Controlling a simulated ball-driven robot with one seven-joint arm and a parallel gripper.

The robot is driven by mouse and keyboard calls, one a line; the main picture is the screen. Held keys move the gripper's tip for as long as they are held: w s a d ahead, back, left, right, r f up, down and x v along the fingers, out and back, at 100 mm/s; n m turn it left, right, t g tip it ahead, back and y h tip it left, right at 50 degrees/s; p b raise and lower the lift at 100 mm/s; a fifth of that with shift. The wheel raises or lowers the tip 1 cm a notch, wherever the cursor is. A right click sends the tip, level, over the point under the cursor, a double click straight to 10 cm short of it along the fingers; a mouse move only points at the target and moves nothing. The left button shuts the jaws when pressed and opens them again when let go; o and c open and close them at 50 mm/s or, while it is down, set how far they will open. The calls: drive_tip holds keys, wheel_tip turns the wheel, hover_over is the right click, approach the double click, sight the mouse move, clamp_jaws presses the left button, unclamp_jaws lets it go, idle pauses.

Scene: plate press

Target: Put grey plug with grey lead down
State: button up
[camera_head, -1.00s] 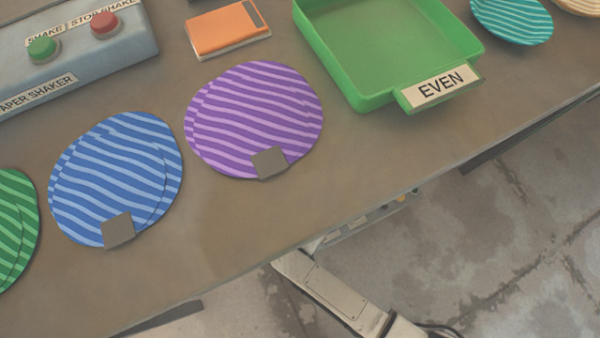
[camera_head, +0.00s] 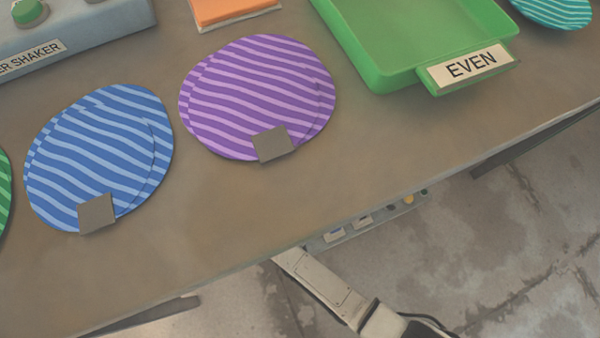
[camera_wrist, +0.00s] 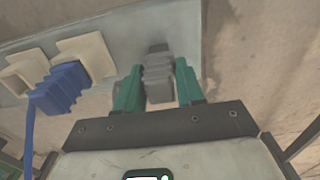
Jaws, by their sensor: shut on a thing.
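The grey plug (camera_wrist: 158,88) is in the wrist view, upright in the picture between the two green fingers of my gripper (camera_wrist: 157,82). The fingers are shut on its ribbed sides. Its upper end overlaps the grey panel (camera_wrist: 130,20) behind; I cannot tell whether it touches the panel. The grey lead cannot be made out. In the head view the gripper and plug are hidden, and only part of my arm shows below the table edge.
A blue plug (camera_wrist: 58,88) with a blue lead is by cream sockets (camera_wrist: 85,58) left of my gripper. A panel (camera_head: 370,220) juts from under the table's front edge (camera_head: 240,270). Purple plates (camera_head: 257,95), blue plates (camera_head: 98,155) and a green tray (camera_head: 405,80) are on the table.

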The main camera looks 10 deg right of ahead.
drive_tip(key=o, duration=1)
drive_tip(key=shift+o, duration=0.2)
wheel_tip(320, 180, up, 12)
drive_tip(key=p, duration=0.6)
drive_tip(key=shift+r, duration=0.1)
drive_tip(key=s+d+r+m, duration=0.1)
drive_tip(key=s+d+r, duration=0.1)
drive_tip(key=d+r, duration=0.3)
drive_tip(key=s+d+r+m, duration=0.1)
drive_tip(key=s+d+r, duration=0.2)
drive_tip(key=d+r, duration=0.3)
drive_tip(key=s+d+r+m+t, duration=0.1)
drive_tip(key=d+r, duration=0.4)
drive_tip(key=d, duration=0.9)
drive_tip(key=shift+s+r+m, duration=0.25)
drive_tip(key=shift+s+m, duration=0.05)
drive_tip(key=shift+s, duration=0.5)
